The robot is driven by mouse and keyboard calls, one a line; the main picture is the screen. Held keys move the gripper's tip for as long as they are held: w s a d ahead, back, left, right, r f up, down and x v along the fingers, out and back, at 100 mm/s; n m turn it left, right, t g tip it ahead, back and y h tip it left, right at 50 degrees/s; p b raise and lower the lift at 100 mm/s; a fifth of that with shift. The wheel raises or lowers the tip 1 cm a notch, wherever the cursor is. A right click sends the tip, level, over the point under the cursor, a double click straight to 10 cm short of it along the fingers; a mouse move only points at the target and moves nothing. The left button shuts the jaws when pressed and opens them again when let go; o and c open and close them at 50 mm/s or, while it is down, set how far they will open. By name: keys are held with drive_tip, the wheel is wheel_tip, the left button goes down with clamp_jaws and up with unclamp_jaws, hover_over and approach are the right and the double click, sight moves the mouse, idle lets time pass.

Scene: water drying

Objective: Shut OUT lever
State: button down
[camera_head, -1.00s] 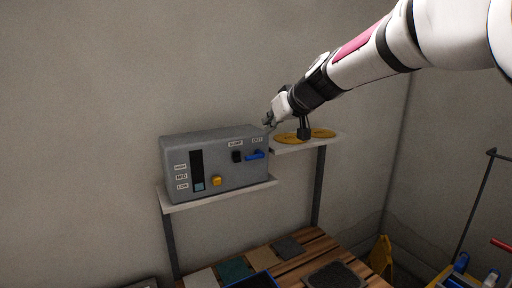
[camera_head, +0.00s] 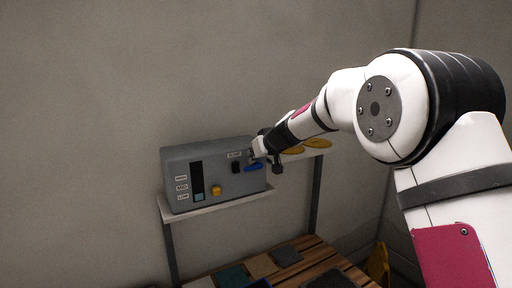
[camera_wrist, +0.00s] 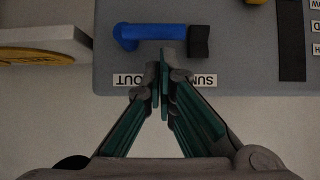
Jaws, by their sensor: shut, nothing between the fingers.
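The grey control box (camera_head: 182,160) sits on a wall shelf. Its blue lever (camera_head: 254,168), under the OUT label, lies roughly level on the front face. In the wrist view, which is upside down, the blue lever (camera_wrist: 155,32) runs sideways from a round pivot beside the OUT label (camera_wrist: 130,81). A black lever (camera_head: 236,167) sits just beside it, also in the wrist view (camera_wrist: 198,42). My gripper (camera_head: 258,154) is shut and empty at the face's upper right. Its tips (camera_wrist: 164,70) are between the two labels, close to the blue lever; contact cannot be told.
A yellow knob (camera_head: 216,190) and a dark level gauge (camera_head: 197,176) are on the box's left part. A second shelf with yellow discs (camera_head: 318,143) stands right of the box. A slatted wooden table (camera_head: 300,262) with flat samples is below.

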sight(248, 168)
drive_tip(key=shift+f, duration=0.4)
drive_tip(key=shift+s+a+f+n+t+h, duration=0.3)
drive_tip(key=shift+a+f+n+t+h, duration=0.25)
drive_tip(key=shift+n+t+h, duration=0.2)
idle(0.7)
drive_tip(key=shift+s+a+f+n+h+p, duration=0.1)
drive_tip(key=shift+f+n+h+p, duration=0.15)
drive_tip(key=shift+n+p, duration=0.1)
drive_tip(key=shift+a+f+n+t+h+p, duration=0.1)
drive_tip(key=shift+f+n+t+h+p, duration=0.35)
drive_tip(key=shift+n+t+h+p, duration=0.15)
idle(0.7)
drive_tip(key=shift+s+a+f, duration=0.1)
drive_tip(key=shift+f, duration=0.2)
idle(1.9)
